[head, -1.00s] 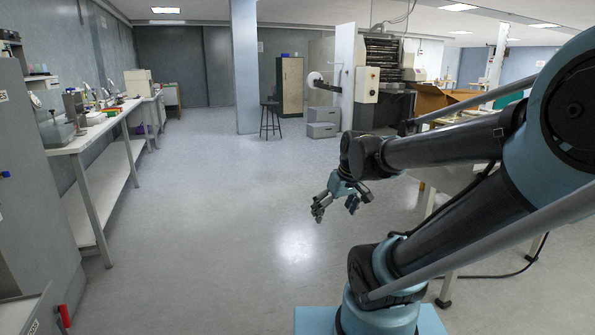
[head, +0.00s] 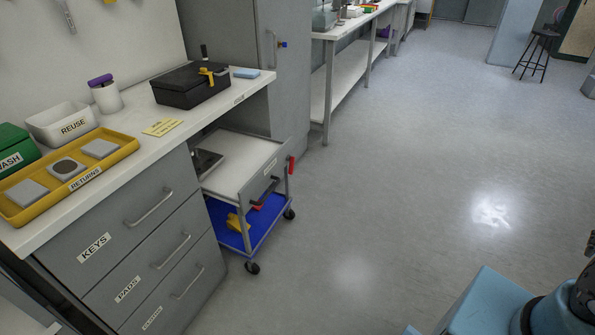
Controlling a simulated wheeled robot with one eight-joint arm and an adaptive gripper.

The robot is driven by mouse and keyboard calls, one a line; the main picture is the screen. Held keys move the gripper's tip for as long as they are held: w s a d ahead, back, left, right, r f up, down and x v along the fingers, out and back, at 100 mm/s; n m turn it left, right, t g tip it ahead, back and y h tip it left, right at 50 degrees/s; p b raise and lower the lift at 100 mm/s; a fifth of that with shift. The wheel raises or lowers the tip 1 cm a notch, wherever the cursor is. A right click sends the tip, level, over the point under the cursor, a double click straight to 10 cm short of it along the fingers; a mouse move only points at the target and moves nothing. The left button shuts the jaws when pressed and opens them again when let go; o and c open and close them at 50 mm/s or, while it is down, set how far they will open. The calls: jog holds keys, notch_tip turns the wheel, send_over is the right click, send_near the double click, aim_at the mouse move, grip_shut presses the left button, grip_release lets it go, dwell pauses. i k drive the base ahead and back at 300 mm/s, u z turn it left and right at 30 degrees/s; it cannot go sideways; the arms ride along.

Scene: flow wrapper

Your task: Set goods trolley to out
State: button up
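The goods trolley (head: 236,178) stands at the bench in the head view, between the grey drawer unit and the tall grey cabinet. It has a pale top tray, a blue lower shelf (head: 261,226) and black castors. Its front end shows in the open, while its rear is partly hidden under the worktop. A dark handle (head: 263,192) is on its front panel and a red grip (head: 291,165) is at its right corner. My gripper is out of view.
The drawer unit (head: 135,258) stands left of the trolley, the grey cabinet (head: 290,70) behind it. The worktop (head: 140,127) holds a yellow returns tray (head: 112,174), a reuse bin (head: 62,124) and a black box (head: 191,86). Floor (head: 370,200) in front and right is clear.

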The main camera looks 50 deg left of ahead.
aim_at(252, 162)
jog(key=u, duration=2.5)
